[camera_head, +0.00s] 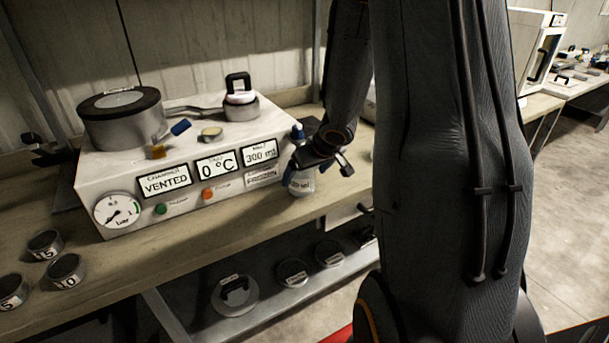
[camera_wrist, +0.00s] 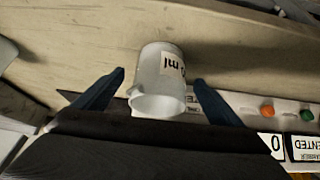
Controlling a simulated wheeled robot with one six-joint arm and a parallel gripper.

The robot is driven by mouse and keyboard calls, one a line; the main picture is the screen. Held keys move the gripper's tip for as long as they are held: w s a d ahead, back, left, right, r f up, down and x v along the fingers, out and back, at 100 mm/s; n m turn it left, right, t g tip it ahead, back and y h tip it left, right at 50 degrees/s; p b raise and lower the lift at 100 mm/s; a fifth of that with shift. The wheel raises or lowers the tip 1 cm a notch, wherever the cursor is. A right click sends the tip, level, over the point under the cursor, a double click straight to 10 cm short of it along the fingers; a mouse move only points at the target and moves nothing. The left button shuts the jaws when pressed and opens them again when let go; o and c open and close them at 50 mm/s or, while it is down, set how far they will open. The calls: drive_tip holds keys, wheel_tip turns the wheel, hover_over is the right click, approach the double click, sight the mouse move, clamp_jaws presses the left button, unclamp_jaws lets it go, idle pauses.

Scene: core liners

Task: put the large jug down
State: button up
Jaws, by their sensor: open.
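The jug (camera_head: 302,181) is a whitish translucent vessel with a label ending in "ml". It appears to stand upright on the bench beside the right front corner of the white machine. It also shows in the wrist view (camera_wrist: 158,88), its open mouth towards the camera. My gripper (camera_wrist: 161,78) is open, with one dark blue finger on each side of the jug and a visible gap on both sides. In the head view, my gripper partly covers the jug's upper part.
The white machine (camera_head: 225,160) reads "VENTED", "0 °C" and "300 ml", with a round dark chamber (camera_head: 122,119) on top. A lower shelf (camera_head: 262,308) holds several round lidded items. The bench's front edge is near the jug.

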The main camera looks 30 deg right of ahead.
drive_tip(key=p+v, duration=0.3)
drive_tip(key=v, duration=0.4)
drive_tip(key=s+a+r+g, duration=0.1)
drive_tip(key=s+a+g, duration=0.1)
drive_tip(key=s+a, duration=0.6)
drive_tip(key=s+a+r+g, duration=0.2)
drive_tip(key=s+a+g, duration=0.1)
drive_tip(key=s+a, duration=0.5)
drive_tip(key=shift+s+a+r, duration=0.25)
drive_tip(key=shift+s+a, duration=0.15)
drive_tip(key=shift+a, duration=0.2)
drive_tip(key=shift+f+b, duration=0.6)
drive_tip(key=shift+f, duration=0.2)
